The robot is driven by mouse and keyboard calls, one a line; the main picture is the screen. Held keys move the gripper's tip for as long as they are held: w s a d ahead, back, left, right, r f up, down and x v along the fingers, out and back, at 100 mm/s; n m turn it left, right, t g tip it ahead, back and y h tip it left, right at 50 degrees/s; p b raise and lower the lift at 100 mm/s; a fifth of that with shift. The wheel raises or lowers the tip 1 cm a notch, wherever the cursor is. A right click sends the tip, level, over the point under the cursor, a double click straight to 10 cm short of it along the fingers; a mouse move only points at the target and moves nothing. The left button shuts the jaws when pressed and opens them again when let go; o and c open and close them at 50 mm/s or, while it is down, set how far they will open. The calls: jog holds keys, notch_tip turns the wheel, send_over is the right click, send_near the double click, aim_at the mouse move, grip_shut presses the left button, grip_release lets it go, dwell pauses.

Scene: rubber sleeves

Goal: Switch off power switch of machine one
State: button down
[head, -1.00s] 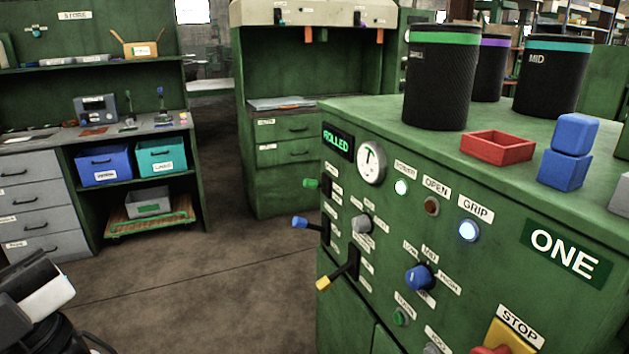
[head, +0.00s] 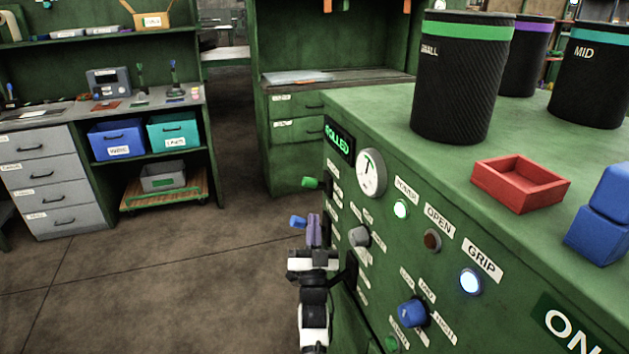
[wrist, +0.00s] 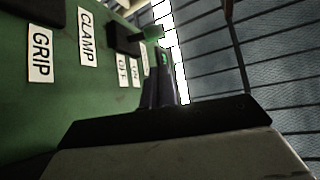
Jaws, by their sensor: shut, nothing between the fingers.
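Machine one (head: 500,250) is the green cabinet at the right of the head view. Its round lamp under the POWER label (head: 401,209) glows whitish. A grey knob (head: 358,236) with small labels around it sits on the panel; I cannot read whether it is the power switch. My gripper (head: 314,228) is shut and empty, beside the left edge of the panel by the blue-tipped lever (head: 298,222). In the wrist view my fingers (wrist: 162,88) point along the panel toward a green-tipped lever (wrist: 152,33), with ON and OFF labels close by. Contact cannot be told.
The green-tipped lever also shows in the head view (head: 311,182). A blue knob (head: 411,313) and the lit GRIP button (head: 471,281) are on the panel. A red tray (head: 520,184) and black bins stand on top. The floor (head: 170,270) to the left is clear.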

aim_at(315, 186)
jog(key=shift+d+f, duration=0.1)
jog(key=shift+d, duration=0.05)
jog(key=p+x, duration=0.3)
jog(key=x, duration=0.7)
dwell(0.4)
